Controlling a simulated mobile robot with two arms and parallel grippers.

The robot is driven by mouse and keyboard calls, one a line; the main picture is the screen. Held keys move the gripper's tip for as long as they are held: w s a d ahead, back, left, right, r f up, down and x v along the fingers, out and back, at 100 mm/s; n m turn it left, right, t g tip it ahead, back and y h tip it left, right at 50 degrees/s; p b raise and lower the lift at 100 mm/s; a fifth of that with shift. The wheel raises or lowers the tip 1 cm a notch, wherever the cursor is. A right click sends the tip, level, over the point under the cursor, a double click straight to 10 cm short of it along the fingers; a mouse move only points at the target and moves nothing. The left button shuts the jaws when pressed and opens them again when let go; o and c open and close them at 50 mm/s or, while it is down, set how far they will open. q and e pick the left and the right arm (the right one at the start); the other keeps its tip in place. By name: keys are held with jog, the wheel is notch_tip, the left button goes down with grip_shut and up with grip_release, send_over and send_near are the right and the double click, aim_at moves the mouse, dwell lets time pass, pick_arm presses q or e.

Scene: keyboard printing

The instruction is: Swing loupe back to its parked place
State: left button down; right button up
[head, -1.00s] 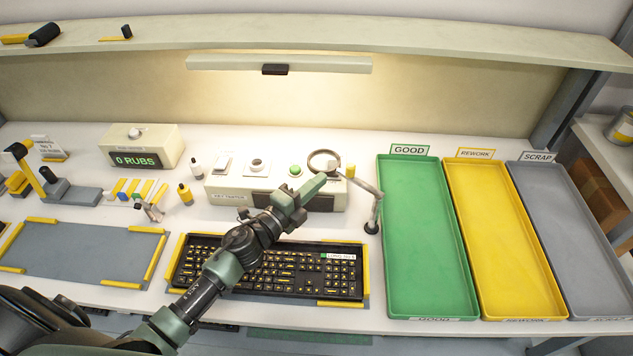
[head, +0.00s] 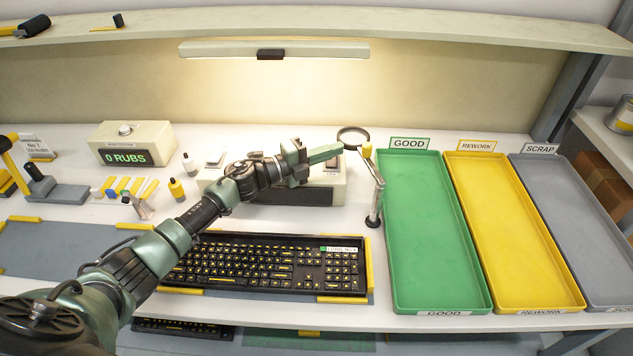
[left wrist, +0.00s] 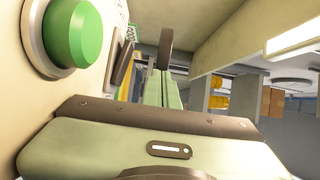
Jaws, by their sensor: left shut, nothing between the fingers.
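The loupe (head: 353,133) is a round dark-rimmed lens with a yellow knob (head: 367,150) on a grey jointed arm. Its post (head: 374,219) stands on the bench between the keyboard and the green tray. My left gripper (head: 341,148) is shut and empty, reaching over the key tester with its fingertips close beside the lens and knob. I cannot tell whether they touch. In the left wrist view the shut fingers (left wrist: 163,88) point at the dark loupe rim (left wrist: 166,42), seen edge-on. My right gripper is not in view.
The key tester (head: 328,189) lies under my left gripper; its green button (left wrist: 70,33) shows close in the wrist view. A black keyboard (head: 270,264) lies in front. Green (head: 385,240), yellow (head: 577,300) and grey (head: 600,298) trays stand right. A lamp (head: 330,49) hangs behind.

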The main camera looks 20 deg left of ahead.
aim_at(349, 141)
pick_arm(q)
jog(key=shift+b+x, duration=0.35)
jog(key=shift+x, duration=0.65)
jog(key=shift+b+x, duration=0.45)
jog(key=shift+x, duration=1)
jog(key=shift+w+a+r, duration=0.1)
jog(key=shift+w+r, duration=0.05)
jog(key=shift+w, duration=0.05)
jog(key=shift+r, duration=0.1)
jog(key=shift+s+a, duration=0.1)
